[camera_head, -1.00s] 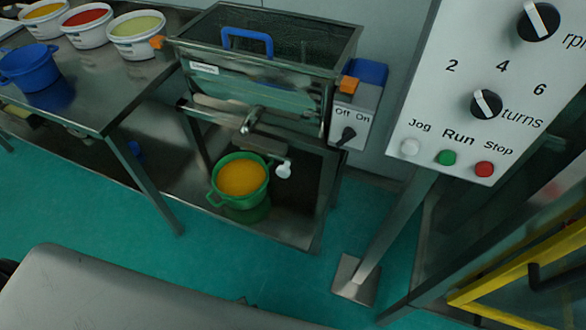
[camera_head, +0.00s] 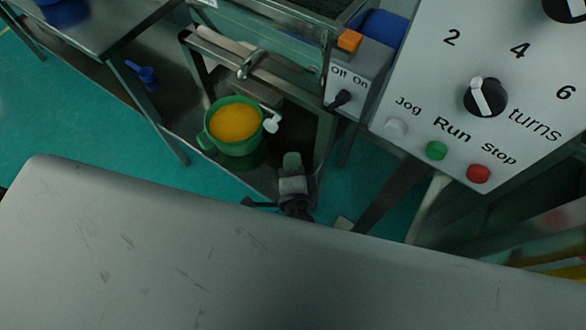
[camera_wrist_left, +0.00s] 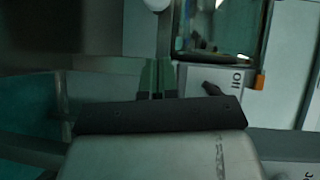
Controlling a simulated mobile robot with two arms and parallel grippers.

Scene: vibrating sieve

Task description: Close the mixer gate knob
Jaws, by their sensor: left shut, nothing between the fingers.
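A small white knob (camera_head: 271,124) sits on a short arm at the right rim of the green bucket, below the sieve machine. I take it to be the gate knob. A white rounded end, likely the same knob, is cut by the top edge of the left wrist view (camera_wrist_left: 157,4). My left gripper (camera_head: 292,160) is below and right of the knob, apart from it. Its greenish fingers are together and empty, and they also show in the left wrist view (camera_wrist_left: 157,72). My right gripper is not in view.
The green bucket (camera_head: 212,140) holds orange material under the machine. An off/on switch box (camera_head: 352,85) is on the machine's right. The control panel (camera_head: 420,90) stands further right. A metal table (camera_head: 110,40) is at the left. My grey body fills the lower part.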

